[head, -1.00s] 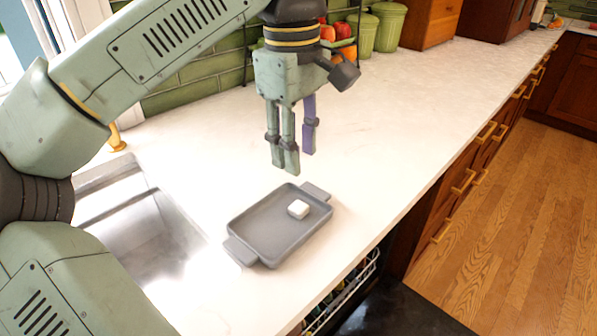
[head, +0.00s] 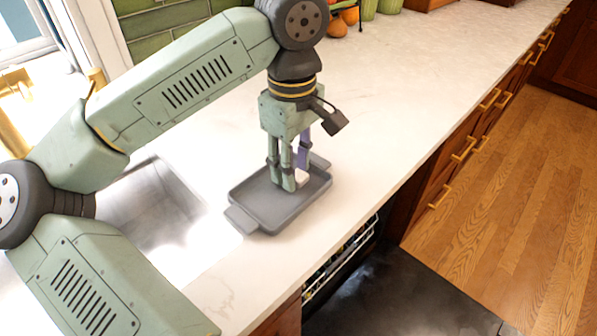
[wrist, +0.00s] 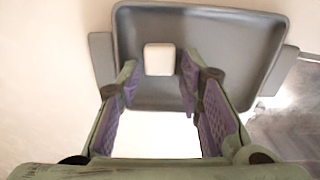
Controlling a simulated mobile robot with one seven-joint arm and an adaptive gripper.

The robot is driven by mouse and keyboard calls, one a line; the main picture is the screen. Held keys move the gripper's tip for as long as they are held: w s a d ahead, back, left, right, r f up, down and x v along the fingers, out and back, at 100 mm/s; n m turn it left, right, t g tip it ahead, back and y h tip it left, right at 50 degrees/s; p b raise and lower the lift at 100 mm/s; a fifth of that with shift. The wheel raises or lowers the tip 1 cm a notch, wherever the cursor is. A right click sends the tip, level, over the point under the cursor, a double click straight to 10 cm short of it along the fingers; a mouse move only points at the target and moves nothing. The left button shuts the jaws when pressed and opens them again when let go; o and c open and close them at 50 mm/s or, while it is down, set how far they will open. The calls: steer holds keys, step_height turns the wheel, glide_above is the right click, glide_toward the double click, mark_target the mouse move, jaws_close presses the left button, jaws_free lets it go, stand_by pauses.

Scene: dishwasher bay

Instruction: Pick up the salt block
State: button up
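The salt block is a small white block with rounded edges, lying in a grey tray (head: 262,208) with two handles on the counter. In the wrist view the block (wrist: 159,59) shows whole, just beyond and between my fingertips, with a narrow gap on each side. My gripper (head: 297,177) points down over the tray, its tips low near the tray floor. It is open and empty; its purple-lined fingers also show in the wrist view (wrist: 159,75). In the head view the fingers hide most of the block.
A metal sink (head: 150,215) lies left of the tray. The counter's front edge runs close on the right, above an open dishwasher with a rack (head: 340,262). Green canisters (head: 390,6) and fruit (head: 338,24) stand at the back. The white counter behind the tray is clear.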

steer(key=shift+f, duration=0.1)
steer(key=shift+c, duration=0.2)
steer(key=c, duration=0.6)
steer(key=shift+c, duration=0.2)
